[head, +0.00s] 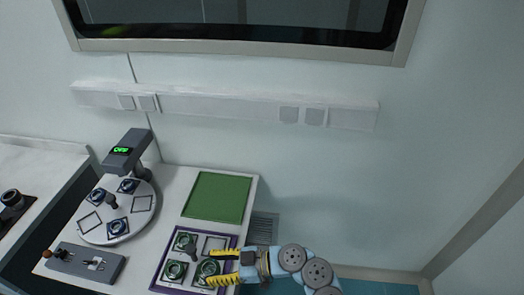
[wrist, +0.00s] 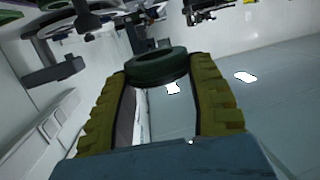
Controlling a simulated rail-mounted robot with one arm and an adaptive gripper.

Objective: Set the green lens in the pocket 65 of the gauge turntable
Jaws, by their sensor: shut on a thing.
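My gripper (head: 212,268) is shut on a green lens (head: 207,267), a dark green ring in the head view. In the wrist view the lens (wrist: 157,66) sits between my two yellow fingertips (wrist: 158,72). It overlaps the front right of the purple-rimmed tray (head: 156,282); its height above the tray is hard to tell. The round grey gauge turntable (head: 130,218) stands to the left. It bears several dark blue lenses in square pockets and two empty-looking square pockets, at right (head: 142,203) and front left (head: 89,222). Pocket numbers are not legible.
Two other green lenses (head: 186,242) (head: 175,270) sit in the tray, beside an empty square. A gauge head (head: 123,150) with a lit green display overhangs the turntable's back. A grey lever box (head: 86,263) stands in front. A green mat (head: 218,196) lies clear behind the tray.

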